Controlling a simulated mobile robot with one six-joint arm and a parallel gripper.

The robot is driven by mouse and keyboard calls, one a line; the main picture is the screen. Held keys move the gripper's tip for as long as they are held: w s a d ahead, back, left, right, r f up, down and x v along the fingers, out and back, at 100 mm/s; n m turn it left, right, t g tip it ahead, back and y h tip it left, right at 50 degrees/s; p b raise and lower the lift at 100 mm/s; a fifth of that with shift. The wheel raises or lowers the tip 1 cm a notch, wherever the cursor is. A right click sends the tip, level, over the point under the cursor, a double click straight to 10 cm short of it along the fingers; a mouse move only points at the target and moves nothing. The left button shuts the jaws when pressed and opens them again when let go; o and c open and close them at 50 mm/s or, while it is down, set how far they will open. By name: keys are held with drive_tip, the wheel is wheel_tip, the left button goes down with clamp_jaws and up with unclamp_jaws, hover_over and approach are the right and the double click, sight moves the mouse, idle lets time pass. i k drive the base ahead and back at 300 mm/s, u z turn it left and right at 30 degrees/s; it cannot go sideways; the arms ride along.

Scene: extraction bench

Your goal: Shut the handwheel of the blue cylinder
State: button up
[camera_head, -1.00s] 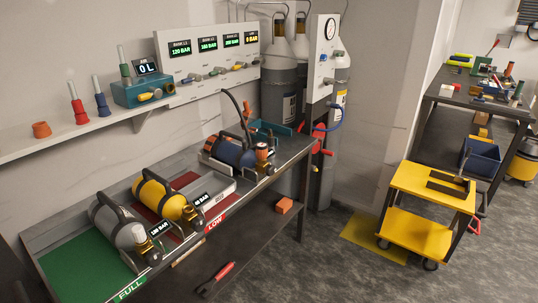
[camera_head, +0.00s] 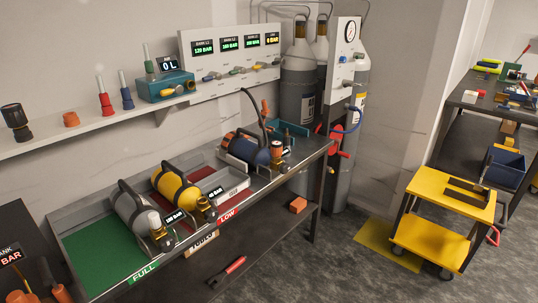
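The blue cylinder (camera_head: 243,146) lies on its side at the right end of the bench, with a black carry handle over it. At its right end is a brass valve with an orange-topped part (camera_head: 277,150), which may be the handwheel; it is too small to tell whether it is open or shut. A black hose arches up beside the cylinder.
A yellow cylinder (camera_head: 176,187) and a grey cylinder (camera_head: 137,213) lie further left on the bench. Gauge panels (camera_head: 230,58) hang behind. A yellow cart (camera_head: 450,193) stands right, with open floor before it.

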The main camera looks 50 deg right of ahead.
sight(284, 168)
drive_tip(key=u, duration=0.6)
drive_tip(key=k, duration=1.25)
drive_tip(key=z, duration=4.5)
drive_tip(key=i, duration=0.1)
drive_tip(key=u, duration=2.95)
drive_tip(key=i, duration=0.4)
drive_tip(key=u, duration=0.05)
